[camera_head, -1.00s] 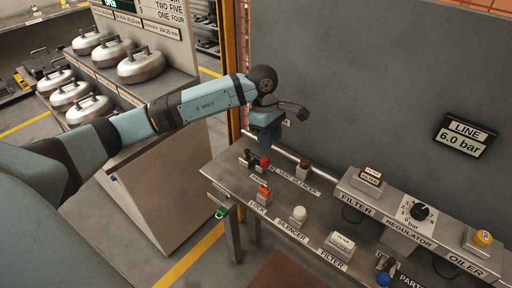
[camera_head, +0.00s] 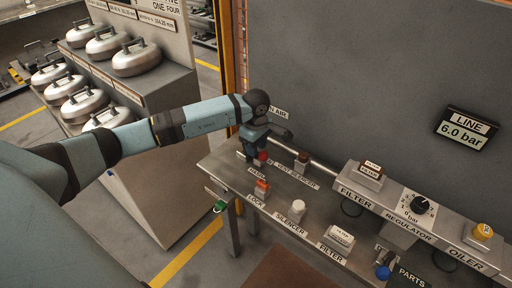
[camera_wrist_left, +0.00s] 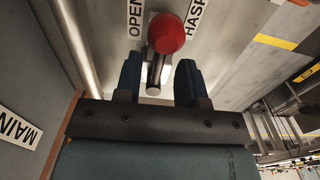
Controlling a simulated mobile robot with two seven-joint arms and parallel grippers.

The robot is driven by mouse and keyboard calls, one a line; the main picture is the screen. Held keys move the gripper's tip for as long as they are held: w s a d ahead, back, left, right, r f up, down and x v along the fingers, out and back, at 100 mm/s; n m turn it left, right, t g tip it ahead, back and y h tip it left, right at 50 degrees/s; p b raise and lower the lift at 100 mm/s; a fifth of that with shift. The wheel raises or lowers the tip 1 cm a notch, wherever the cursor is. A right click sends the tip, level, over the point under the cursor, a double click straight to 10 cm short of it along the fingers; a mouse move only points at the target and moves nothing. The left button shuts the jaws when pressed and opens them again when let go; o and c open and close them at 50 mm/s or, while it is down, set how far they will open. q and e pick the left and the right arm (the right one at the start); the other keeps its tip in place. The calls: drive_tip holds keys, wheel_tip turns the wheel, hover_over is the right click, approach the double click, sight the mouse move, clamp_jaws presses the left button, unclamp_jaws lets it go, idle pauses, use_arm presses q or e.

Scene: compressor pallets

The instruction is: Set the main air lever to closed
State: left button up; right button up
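The main air lever is a metal handle with a red ball knob (camera_head: 262,156) at the left end of the metal bench. In the left wrist view its red knob (camera_wrist_left: 167,34) stands beside a label reading OPEN (camera_wrist_left: 136,18). My left gripper (camera_head: 250,150) is just above and beside the lever, partly hiding it in the head view. In the left wrist view its two dark fingers (camera_wrist_left: 159,75) are apart, with the lever's metal shaft showing in the gap between them. I cannot tell whether they touch it. My right gripper is not in view.
A red lock (camera_head: 262,188), a white silencer knob (camera_head: 298,207) and a brown vent silencer (camera_head: 302,161) stand on the bench close by. A pipe runs along the grey back wall (camera_head: 350,80). A HASP label (camera_wrist_left: 194,15) lies right of the lever in the wrist view.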

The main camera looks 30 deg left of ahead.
use_arm(q)
drive_tip(key=shift+f, duration=0.4)
drive_tip(key=shift+c, duration=0.4)
clamp_jaws()
